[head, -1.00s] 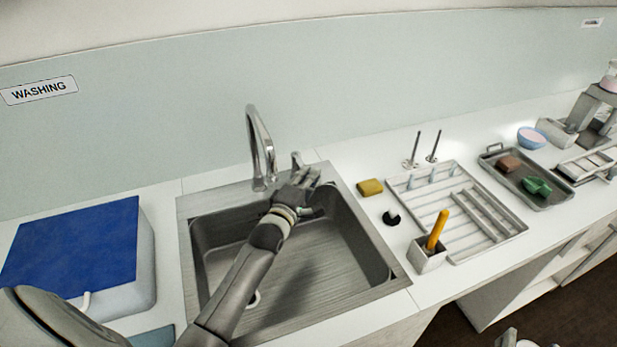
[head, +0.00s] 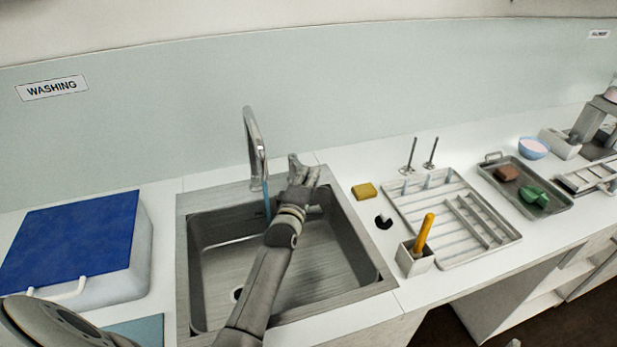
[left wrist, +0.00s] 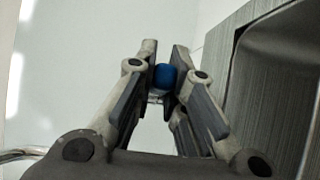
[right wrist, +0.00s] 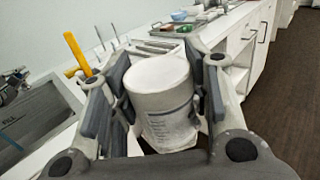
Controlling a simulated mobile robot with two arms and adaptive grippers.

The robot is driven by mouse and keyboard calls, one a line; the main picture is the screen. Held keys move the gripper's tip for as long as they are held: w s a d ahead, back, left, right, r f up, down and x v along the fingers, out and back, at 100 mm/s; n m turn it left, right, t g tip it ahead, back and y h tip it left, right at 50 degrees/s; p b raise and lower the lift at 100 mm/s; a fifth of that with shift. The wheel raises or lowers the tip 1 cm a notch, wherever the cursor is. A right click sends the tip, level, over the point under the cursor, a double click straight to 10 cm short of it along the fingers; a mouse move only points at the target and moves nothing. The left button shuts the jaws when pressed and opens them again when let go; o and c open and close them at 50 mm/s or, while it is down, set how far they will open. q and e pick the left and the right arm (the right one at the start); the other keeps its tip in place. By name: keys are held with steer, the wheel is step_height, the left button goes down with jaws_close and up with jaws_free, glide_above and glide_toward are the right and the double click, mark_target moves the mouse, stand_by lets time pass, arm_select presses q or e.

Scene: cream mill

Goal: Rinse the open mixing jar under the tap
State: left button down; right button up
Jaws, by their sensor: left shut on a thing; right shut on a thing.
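The tap (head: 252,135) arches over the steel sink (head: 215,270), and a thin blue stream of water (head: 267,203) falls from its spout. My left gripper (head: 303,176) is at the tap's handle (head: 293,163), right of the spout. In the left wrist view my left gripper (left wrist: 164,72) is shut on the handle, whose blue end (left wrist: 165,77) shows between the fingers. In the right wrist view my right gripper (right wrist: 165,72) is shut on the white jar (right wrist: 165,112), which has printing on its side. The jar's opening cannot be made out. The head view does not show the jar.
A blue-topped white box (head: 75,240) stands left of the sink. To the right are a yellow sponge (head: 364,191), a holder (head: 415,261) with an orange-handled tool (head: 424,235), a slatted rack (head: 490,250) and a tray (head: 553,208). The sink basin looks empty.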

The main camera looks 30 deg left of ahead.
arm_select(q)
steer(key=c, duration=1.5)
jaws_free()
steer(key=s, duration=0.4)
steer(key=s+d, duration=0.1)
steer(key=s, duration=0.3)
steer(key=s+d, duration=0.1)
steer(key=s, duration=0.2)
steer(key=shift+s+d, duration=0.2)
steer(key=shift+s, duration=0.2)
